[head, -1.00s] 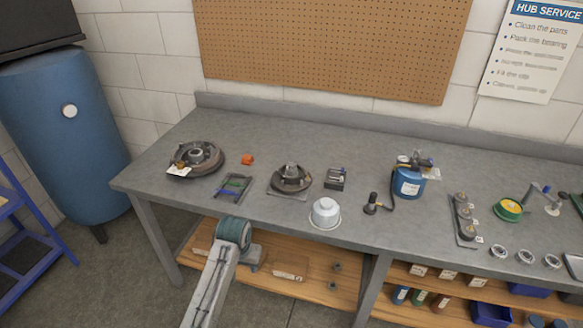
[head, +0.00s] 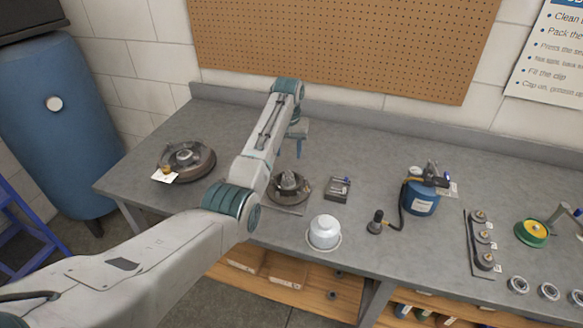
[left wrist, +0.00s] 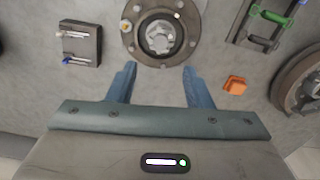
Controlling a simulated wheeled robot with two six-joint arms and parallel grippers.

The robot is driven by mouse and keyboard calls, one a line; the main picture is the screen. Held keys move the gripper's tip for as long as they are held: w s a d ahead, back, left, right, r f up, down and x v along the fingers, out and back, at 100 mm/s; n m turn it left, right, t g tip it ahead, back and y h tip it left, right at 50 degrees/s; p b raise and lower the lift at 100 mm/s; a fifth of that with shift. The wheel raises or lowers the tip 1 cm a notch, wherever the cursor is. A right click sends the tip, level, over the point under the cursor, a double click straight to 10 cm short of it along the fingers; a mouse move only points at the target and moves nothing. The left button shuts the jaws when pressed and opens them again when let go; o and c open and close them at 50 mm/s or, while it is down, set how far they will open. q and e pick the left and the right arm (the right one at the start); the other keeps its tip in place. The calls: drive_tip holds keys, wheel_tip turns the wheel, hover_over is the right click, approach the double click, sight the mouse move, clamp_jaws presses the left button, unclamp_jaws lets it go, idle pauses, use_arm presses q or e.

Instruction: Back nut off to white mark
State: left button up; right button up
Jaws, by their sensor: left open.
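The hub (head: 290,187) stands on the grey bench, partly behind my left arm in the head view. In the left wrist view the hub (left wrist: 136,44) is at top centre, with a silvery notched nut (left wrist: 160,38) in its middle. A small pale spot shows near the hub's upper right edge; I cannot tell if it is the white mark. My left gripper (head: 299,150) is over the bench just behind the hub. In the left wrist view the left gripper (left wrist: 159,76) has its fingers wide apart and nothing between them. My right gripper is out of view.
A small dark block with tools (head: 338,188) and a white cap (head: 323,232) stand near the hub. An orange piece (left wrist: 235,86) lies beside the hub. A dark drum (head: 187,161) is left; a blue can (head: 420,199) is right. The bench's back strip is clear.

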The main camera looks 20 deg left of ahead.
sight(288, 173)
use_arm(q)
drive_tip(key=shift+s+f+p, duration=0.5)
drive_tip(key=shift+s+f, duration=0.35)
drive_tip(key=f, duration=0.3)
drive_tip(key=w+f+p, duration=0.1)
drive_tip(key=f, duration=0.3)
drive_tip(key=shift+w, duration=0.2)
drive_tip(key=shift+s+f, duration=0.1)
drive_tip(key=shift+f, duration=0.15)
drive_tip(key=shift+s+f, duration=0.15)
drive_tip(key=shift+s, duration=0.1)
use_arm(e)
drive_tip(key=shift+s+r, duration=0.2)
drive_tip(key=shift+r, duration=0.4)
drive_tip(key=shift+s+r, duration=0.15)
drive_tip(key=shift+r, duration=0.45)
use_arm(q)
drive_tip(key=shift+w+f, duration=0.15)
drive_tip(key=shift+c, duration=0.5)
drive_tip(key=c, duration=0.6)
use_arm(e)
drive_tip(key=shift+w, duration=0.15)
